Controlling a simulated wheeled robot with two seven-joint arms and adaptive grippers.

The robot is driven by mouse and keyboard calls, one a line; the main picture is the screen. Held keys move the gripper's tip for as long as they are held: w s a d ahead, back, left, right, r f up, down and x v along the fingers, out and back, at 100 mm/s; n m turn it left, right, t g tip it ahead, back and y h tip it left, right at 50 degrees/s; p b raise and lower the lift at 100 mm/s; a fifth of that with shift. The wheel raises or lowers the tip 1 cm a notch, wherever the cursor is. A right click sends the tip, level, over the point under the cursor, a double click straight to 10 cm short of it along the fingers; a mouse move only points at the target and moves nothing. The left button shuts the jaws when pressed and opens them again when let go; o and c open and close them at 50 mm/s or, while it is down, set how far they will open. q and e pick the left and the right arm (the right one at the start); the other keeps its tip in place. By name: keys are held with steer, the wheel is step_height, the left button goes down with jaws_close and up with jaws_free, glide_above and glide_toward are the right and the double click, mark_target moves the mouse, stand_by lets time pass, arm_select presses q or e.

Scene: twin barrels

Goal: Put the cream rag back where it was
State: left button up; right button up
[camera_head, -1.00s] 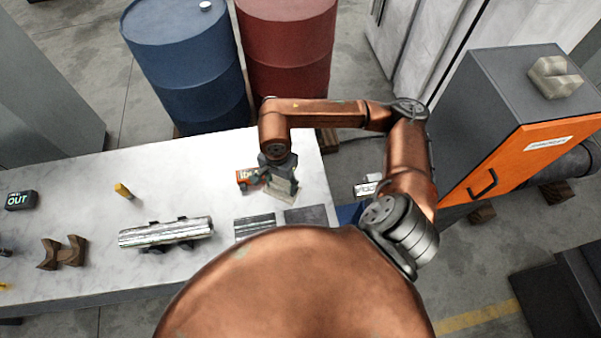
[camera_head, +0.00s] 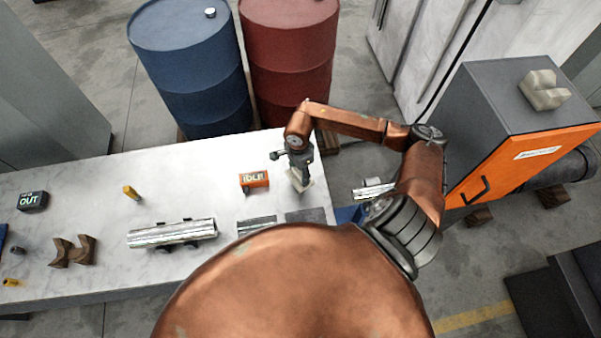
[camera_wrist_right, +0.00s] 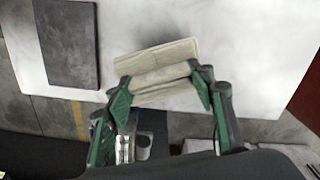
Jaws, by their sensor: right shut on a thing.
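The cream rag (camera_head: 304,183) is a folded, layered pad in my right gripper (camera_head: 301,174), at the right end of the white table (camera_head: 90,195). In the right wrist view, the rag (camera_wrist_right: 158,66) sits between the two green fingers of my right gripper (camera_wrist_right: 160,85), which are shut on it. The table's dark grey square pad (camera_wrist_right: 68,42) lies apart from the rag there. I cannot tell whether the rag touches the tabletop. My left gripper is not in view.
An orange IDLE block (camera_head: 254,180) stands left of the rag. Blue (camera_head: 195,75) and red (camera_head: 290,60) barrels stand behind the table. An orange-fronted cabinet (camera_head: 520,165) is at the right.

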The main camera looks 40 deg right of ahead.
mark_target(300, 174)
steer(key=f, duration=0.1)
steer(key=w+d+f, duration=0.1)
steer(key=d+f, duration=0.1)
steer(key=shift+w, duration=0.25)
step_height(300, 174, down, 2)
steer(key=shift+a+f+p, duration=0.1)
steer(key=shift+p, duration=0.75)
steer(key=shift+f, duration=0.35)
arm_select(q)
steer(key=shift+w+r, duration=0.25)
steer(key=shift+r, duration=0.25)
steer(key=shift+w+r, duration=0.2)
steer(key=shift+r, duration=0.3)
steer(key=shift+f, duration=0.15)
arm_select(e)
steer(key=shift+f, duration=0.15)
steer(key=o, duration=1)
